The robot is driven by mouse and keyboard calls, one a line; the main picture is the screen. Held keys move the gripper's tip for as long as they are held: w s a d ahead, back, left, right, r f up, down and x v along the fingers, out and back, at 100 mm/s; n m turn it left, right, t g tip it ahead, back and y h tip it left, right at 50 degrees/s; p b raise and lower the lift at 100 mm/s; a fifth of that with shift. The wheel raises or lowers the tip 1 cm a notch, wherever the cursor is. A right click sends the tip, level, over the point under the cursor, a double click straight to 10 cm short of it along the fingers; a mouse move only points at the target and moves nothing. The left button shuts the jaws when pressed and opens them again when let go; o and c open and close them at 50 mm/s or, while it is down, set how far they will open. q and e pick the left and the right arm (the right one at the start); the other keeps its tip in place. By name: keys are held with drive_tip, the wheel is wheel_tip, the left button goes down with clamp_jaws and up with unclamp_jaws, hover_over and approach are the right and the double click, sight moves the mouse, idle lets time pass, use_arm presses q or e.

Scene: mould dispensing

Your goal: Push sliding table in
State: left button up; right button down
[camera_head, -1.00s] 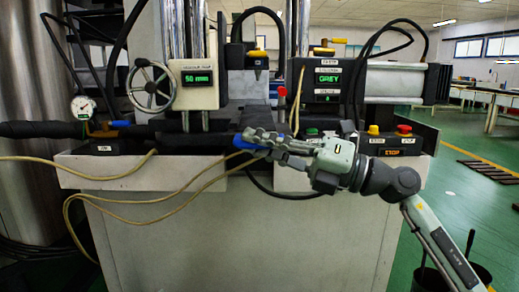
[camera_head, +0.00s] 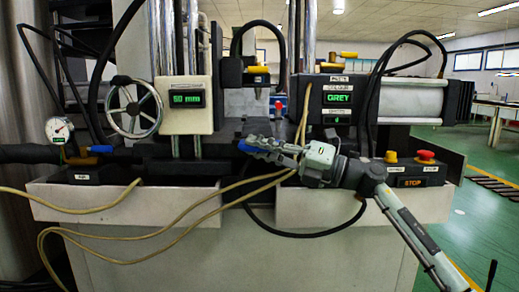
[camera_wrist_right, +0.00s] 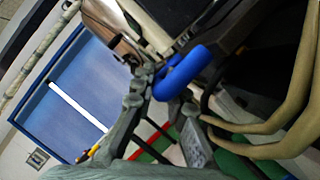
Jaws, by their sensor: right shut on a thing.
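My right gripper (camera_head: 252,146) reaches in from the right to the front middle of the machine. Its fingers are shut on a blue handle (camera_head: 243,146), only a small part of which shows past them. In the right wrist view the curved blue handle (camera_wrist_right: 186,70) lies at the fingertips (camera_wrist_right: 158,88). The handle sits at the front of the dark sliding table (camera_head: 238,128), low between the 50 mm display and the GREY display. How far the table is in or out is hard to judge. My left gripper is not in view.
A beige hose (camera_head: 150,228) hangs across the machine front. A black cable loops below my gripper. A red-topped button (camera_head: 425,156) and a yellow one (camera_head: 391,157) stand right of my wrist. A handwheel (camera_head: 133,106) and gauge (camera_head: 59,130) are left. Green floor lies right.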

drive_tip(key=c, duration=1.5)
unclamp_jaws()
drive_tip(key=shift+c, duration=0.2)
drive_tip(key=v, duration=1.2)
